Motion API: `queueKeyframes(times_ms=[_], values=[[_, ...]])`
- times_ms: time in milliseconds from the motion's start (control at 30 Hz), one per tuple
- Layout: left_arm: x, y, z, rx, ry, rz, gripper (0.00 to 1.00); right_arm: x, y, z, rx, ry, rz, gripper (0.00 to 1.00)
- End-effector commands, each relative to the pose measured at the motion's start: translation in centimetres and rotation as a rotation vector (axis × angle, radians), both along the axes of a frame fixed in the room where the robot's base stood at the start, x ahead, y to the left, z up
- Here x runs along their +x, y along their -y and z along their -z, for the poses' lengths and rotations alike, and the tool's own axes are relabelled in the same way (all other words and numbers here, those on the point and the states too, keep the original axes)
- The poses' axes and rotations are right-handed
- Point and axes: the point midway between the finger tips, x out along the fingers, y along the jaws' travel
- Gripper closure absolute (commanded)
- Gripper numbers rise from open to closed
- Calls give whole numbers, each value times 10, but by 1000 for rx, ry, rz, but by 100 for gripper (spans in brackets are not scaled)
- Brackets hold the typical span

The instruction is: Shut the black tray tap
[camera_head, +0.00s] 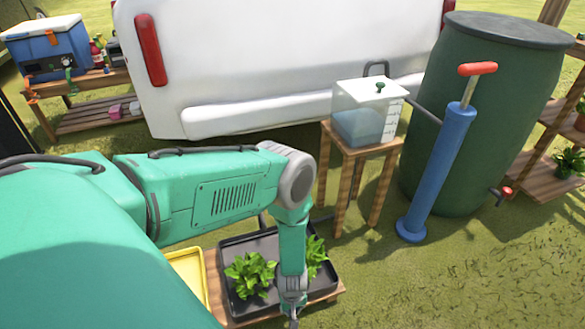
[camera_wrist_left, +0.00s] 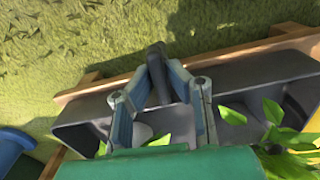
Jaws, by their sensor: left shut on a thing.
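The black tray (camera_head: 239,247) sits on a low wooden stand and holds leafy green plants (camera_head: 250,275). It also shows in the left wrist view (camera_wrist_left: 245,72). My left gripper (camera_head: 292,312) reaches down at the tray, near the bottom edge of the head view. In the left wrist view my left gripper (camera_wrist_left: 164,68) has its fingers closed on a dark upright piece, which looks like the black tray tap (camera_wrist_left: 157,84), at the tray's edge. The fingers hide part of it, so its turn angle is unclear. My right gripper is not in view.
A yellow tray (camera_head: 190,270) lies left of the black tray. Behind stand a clear water tank (camera_head: 365,118) on a wooden stool, a blue pump (camera_head: 440,165) with a red handle, and a green barrel (camera_head: 490,105) with a red-handled tap.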

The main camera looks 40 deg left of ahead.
Motion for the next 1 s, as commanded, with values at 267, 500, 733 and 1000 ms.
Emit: queueKeyframes(times_ms=[267,500,733,1000], values=[[1,1,0,0,3,199,100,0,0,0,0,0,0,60],[1,0,0,0,2,427,100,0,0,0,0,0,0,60],[1,0,0,-1,2,647,100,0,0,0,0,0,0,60],[1,0,0,-1,2,903,100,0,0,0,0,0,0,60]])
